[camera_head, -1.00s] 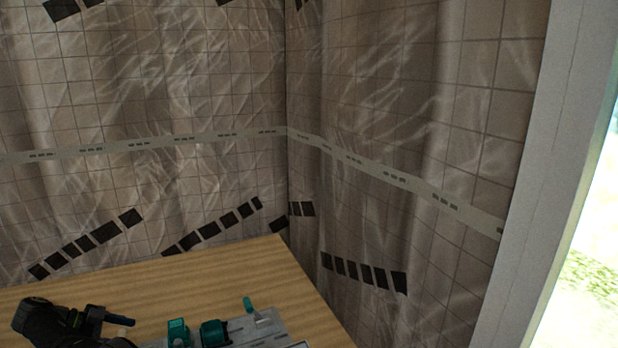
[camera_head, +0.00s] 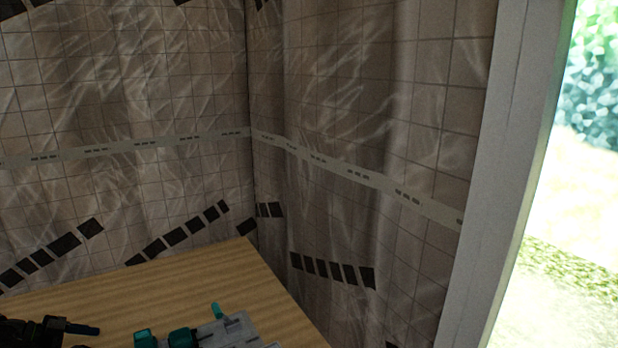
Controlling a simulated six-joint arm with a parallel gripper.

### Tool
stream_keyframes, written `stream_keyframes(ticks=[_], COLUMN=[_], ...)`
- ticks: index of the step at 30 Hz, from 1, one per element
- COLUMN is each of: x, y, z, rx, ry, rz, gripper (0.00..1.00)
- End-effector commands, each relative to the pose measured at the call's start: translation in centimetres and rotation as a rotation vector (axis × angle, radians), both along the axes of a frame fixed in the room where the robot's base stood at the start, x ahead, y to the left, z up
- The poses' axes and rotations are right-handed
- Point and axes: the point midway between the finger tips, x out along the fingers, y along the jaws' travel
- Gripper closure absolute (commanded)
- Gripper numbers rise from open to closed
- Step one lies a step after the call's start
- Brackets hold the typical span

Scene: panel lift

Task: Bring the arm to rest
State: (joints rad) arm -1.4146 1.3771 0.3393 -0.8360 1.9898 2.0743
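My gripper (camera_head: 82,329) is dark and shows at the bottom left of the head camera view, low over the wooden table, partly cut off by the frame edge. One slim dark bluish finger points right; whether it is open or shut cannot be made out. Right of it and apart in the picture is a grey panel (camera_head: 238,331) at the bottom edge, with teal parts (camera_head: 180,339) on its left and a teal lever (camera_head: 217,311) standing on it. The panel's lower part is out of frame.
The wooden table (camera_head: 190,285) is bare behind the panel and reaches towards the corner of the tiled walls (camera_head: 130,110). A pale frame post (camera_head: 500,170) and a bright opening stand at the right.

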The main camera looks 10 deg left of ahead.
Motion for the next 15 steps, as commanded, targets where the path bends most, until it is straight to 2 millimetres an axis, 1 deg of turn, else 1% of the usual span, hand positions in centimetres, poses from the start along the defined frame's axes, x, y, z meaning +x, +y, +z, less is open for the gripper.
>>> stream_keyframes(ticks=[1,8,15], x=[0.4,1.7,3.5], y=[-0.4,-2.3,-4.6], z=[0.5,1.8,3.5], rx=[-0.001,-0.002,-0.001], ry=[0.001,0.001,0.000], rz=[-0.002,-0.001,-0.002], gripper=[0.35,0.35,0.35])
